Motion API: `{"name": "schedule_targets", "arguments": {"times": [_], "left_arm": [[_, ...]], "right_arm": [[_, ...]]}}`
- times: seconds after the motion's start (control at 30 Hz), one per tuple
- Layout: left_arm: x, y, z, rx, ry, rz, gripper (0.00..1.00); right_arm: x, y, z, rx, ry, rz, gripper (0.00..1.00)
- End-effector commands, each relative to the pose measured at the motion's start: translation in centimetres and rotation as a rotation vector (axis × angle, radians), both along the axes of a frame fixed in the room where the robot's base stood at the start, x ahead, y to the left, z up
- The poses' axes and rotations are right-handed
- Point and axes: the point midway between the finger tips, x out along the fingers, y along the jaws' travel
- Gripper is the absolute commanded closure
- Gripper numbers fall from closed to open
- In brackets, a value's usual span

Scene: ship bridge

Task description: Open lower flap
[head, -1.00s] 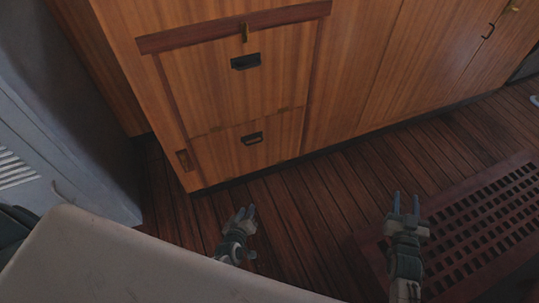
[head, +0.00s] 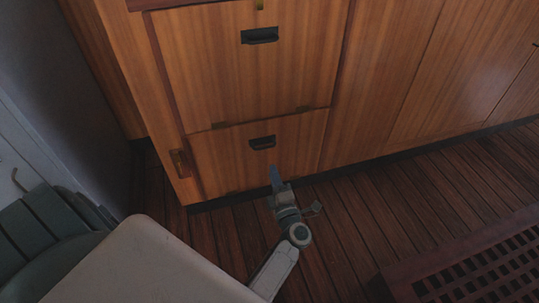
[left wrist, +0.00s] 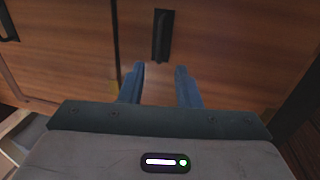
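The lower flap (head: 225,160) is a wooden panel low on the cabinet front, and it looks closed, flush with the front. Its dark recessed handle (head: 262,142) is near its upper middle. The handle also shows in the left wrist view (left wrist: 161,36), just ahead of the fingers. My left gripper (head: 275,174) is in front of the flap, below the handle in the head view. In the left wrist view its two blue fingers (left wrist: 160,84) stand apart with nothing between them. The fingers appear apart from the handle. My right gripper is not in view.
An upper flap (head: 240,75) with a similar dark handle (head: 259,36) is above and looks closed. A brown floor grating (head: 470,275) is at the lower right. A slatted grey-green chair (head: 45,235) is at the left. Plank floor in front of the right cabinets is clear.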

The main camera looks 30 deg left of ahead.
Motion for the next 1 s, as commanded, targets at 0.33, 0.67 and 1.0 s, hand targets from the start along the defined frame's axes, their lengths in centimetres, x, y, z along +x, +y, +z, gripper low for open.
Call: {"name": "schedule_targets", "arguments": {"times": [0.33,0.67,1.0], "left_arm": [[4.4,5.1,1.2,0.005,-0.001,-0.002,0.70],[6.0,6.9,1.6,0.003,0.002,-0.003,0.70],[6.0,7.0,1.7,0.002,0.003,-0.003,0.86]], "right_arm": [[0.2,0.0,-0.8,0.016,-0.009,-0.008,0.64],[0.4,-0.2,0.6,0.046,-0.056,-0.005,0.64],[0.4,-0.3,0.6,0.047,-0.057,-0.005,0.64]]}}
